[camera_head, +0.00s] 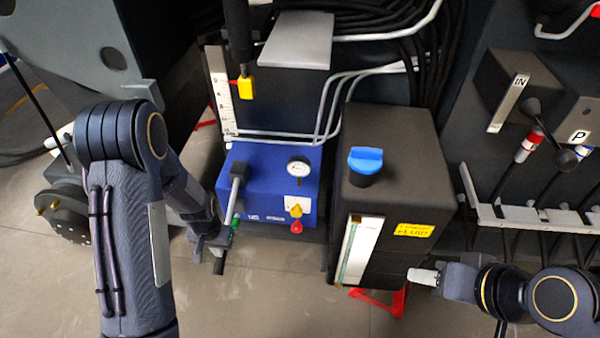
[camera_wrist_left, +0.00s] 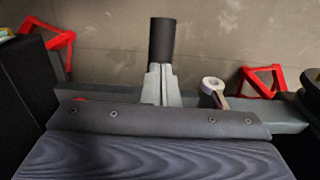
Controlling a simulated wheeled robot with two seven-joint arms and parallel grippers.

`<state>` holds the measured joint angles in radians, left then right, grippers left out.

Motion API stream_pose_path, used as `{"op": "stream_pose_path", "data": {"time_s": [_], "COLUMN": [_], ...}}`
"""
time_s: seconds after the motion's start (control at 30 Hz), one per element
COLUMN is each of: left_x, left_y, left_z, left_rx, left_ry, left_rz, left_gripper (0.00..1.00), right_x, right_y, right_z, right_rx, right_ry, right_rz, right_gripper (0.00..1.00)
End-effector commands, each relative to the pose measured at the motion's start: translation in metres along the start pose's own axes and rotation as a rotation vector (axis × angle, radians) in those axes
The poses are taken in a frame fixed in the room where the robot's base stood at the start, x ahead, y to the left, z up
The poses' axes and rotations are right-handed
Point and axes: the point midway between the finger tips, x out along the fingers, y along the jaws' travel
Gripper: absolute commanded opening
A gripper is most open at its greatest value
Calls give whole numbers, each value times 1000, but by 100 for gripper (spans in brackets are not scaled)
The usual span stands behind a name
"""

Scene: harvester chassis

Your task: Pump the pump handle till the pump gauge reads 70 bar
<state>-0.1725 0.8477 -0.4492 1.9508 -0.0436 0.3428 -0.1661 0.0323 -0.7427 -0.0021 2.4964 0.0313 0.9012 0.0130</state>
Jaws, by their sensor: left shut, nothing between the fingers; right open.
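The blue pump unit (camera_head: 262,185) stands on the floor at the centre of the head view. Its round white pump gauge (camera_head: 299,168) is on top; the reading is too small to tell. The pump handle (camera_head: 235,196) is a grey rod slanting down toward me, with a green band and a black grip (camera_head: 219,265). My left gripper (camera_head: 212,243) is shut at the handle's lower end, with nothing between its fingers. In the left wrist view the black grip (camera_wrist_left: 162,40) shows just beyond the fingers (camera_wrist_left: 160,85); I cannot tell whether they touch. My right gripper (camera_head: 424,276) is open and empty.
A black tank (camera_head: 395,165) with a blue cap (camera_head: 366,160) stands right of the pump. A yellow knob and a red knob (camera_head: 296,227) are on the pump's front. Hoses and a lever panel are at the right.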

Motion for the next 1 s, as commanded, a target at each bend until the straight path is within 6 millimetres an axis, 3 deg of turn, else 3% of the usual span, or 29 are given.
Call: {"op": "stream_pose_path", "data": {"time_s": [0.17,0.8,1.0], "left_x": [-9,-113,-123], "left_y": [0,0,0], "left_z": [1,12,14], "left_rx": [1,1,0], "left_ry": [-1,-6,-7], "left_rz": [0,0,0], "left_gripper": [0,0,0], "right_x": [-6,-72,-78], "right_y": [-3,-33,-36], "right_z": [-3,-36,-39], "right_rx": [0,0,0], "right_ry": [0,0,0], "right_rz": [0,0,0], "right_gripper": [43,43,43]}}
